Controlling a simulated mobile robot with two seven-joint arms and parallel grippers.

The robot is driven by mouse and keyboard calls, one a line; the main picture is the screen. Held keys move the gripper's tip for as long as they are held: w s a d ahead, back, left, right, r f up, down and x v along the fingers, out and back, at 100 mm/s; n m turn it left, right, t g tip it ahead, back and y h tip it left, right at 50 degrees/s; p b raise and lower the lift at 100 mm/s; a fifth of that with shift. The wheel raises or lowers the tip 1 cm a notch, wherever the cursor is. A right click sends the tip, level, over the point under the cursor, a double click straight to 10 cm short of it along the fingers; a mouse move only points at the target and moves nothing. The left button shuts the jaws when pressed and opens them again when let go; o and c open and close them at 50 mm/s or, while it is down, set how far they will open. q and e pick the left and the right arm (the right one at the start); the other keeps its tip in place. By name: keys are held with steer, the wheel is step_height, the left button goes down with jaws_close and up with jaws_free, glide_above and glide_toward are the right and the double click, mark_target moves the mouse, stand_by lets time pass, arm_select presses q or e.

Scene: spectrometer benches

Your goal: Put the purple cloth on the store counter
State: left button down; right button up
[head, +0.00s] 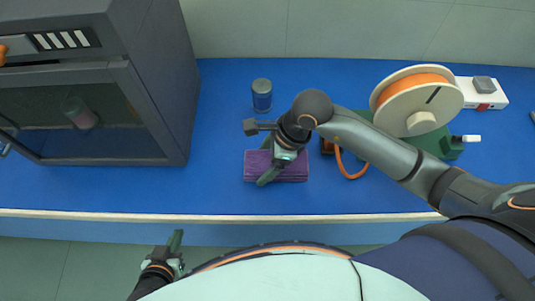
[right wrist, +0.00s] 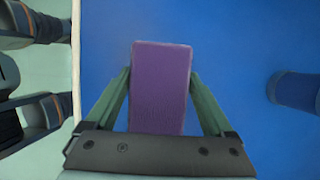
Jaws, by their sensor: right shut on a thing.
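The purple cloth (head: 292,172) is a folded, flat block on the blue counter (head: 225,190), near its front edge. My right gripper (head: 272,166) is over it from above. In the right wrist view the cloth (right wrist: 160,85) lies between the two green fingers of the right gripper (right wrist: 160,95), which are shut on it. I cannot tell whether the cloth is lifted off the counter. My left gripper (head: 176,250) is low, in front of the counter edge, away from the cloth; its finger opening is not clear.
A dark cabinet with a glass front (head: 90,110) stands at the left. A blue jar (head: 262,95) stands behind the cloth. An orange cable reel (head: 415,98) and a white box with a red switch (head: 483,92) are at the right. The counter left of the cloth is clear.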

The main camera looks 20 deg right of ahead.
steer(key=shift+a+f, duration=0.1)
steer(key=o, duration=1.2)
steer(key=shift+r, duration=0.2)
steer(key=v, duration=1.2)
steer(key=shift+f, duration=0.1)
